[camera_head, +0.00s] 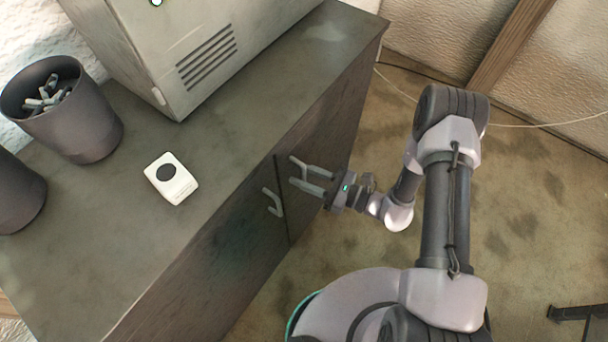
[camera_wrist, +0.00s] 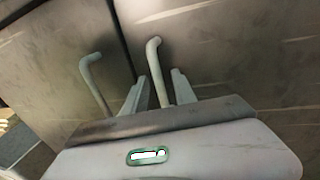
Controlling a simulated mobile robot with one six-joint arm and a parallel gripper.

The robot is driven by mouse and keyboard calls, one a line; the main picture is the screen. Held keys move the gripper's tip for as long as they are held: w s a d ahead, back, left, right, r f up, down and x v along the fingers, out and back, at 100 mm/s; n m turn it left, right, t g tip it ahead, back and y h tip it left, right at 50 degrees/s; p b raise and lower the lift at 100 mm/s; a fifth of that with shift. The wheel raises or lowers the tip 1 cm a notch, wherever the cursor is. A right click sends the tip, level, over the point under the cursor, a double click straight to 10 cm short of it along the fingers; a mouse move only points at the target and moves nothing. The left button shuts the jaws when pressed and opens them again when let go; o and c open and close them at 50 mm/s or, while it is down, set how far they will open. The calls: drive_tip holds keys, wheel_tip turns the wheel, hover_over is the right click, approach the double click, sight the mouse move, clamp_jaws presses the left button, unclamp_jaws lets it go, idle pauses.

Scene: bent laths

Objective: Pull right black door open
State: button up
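The right black door (camera_head: 338,122) of the low cabinet is shut, flush with the left door (camera_head: 225,262) at the seam. It fills the right of the wrist view (camera_wrist: 230,50). Its bent, pale bar handle (camera_wrist: 157,68) stands between the two fingers of my gripper (camera_wrist: 160,88). Gaps show on both sides of the handle, so the fingers look open around it and apart from it. In the head view, my gripper (camera_head: 308,178) reaches the door front from the right, and the fingers are hard to tell from the handle there.
The left door's handle (camera_head: 272,202) is close beside my gripper and also shows in the wrist view (camera_wrist: 95,85). On the cabinet top (camera_head: 110,245) stand a metal box (camera_head: 195,50), a dark bin (camera_head: 72,120) and a white device (camera_head: 172,180). The floor right of the cabinet is mostly clear.

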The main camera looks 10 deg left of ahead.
clamp_jaws()
idle(1.4)
